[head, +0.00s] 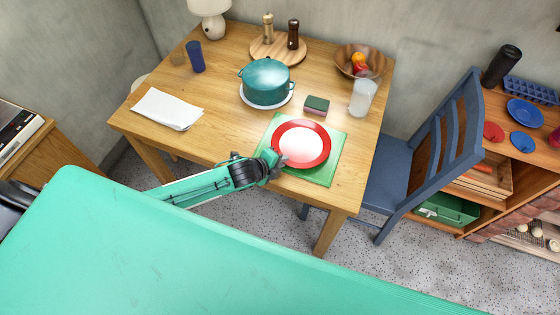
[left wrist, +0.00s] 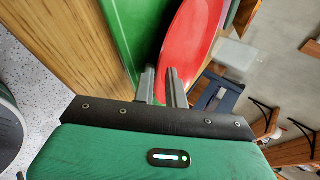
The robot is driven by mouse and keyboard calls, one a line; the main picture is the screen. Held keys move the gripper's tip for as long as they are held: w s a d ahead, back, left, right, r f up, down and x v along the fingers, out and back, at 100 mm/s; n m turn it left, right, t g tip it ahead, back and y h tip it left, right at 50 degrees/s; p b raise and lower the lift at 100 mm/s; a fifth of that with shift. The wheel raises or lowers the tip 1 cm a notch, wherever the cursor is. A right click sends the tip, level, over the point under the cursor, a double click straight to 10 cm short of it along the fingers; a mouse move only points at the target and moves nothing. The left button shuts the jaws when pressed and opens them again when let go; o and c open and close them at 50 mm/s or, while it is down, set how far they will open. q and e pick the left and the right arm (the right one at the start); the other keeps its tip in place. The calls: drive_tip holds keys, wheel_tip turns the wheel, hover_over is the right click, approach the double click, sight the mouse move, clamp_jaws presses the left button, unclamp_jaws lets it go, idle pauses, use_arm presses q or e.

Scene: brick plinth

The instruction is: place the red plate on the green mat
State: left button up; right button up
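The red plate (head: 301,144), with a white centre, is over the green mat (head: 325,176) at the table's front right. Green shows around much of the plate. My left gripper (head: 272,164) is at the plate's front left rim. In the left wrist view, the two grey fingers (left wrist: 162,87) are close together with the rim of the red plate (left wrist: 187,45) between them, and the green mat (left wrist: 132,30) is beside it. Whether the plate touches the mat or hovers just above it, I cannot tell. My right gripper is not in view.
A sponge (head: 316,105) lies just behind the mat, and a frosted glass (head: 361,97) stands behind right. A teal pot (head: 265,82) and a white napkin (head: 167,108) are further left. A blue chair (head: 425,150) stands at the table's right edge.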

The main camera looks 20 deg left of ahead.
use_arm(q)
drive_tip(key=b+v, duration=0.1)
drive_tip(key=v, duration=1.1)
idle(0.4)
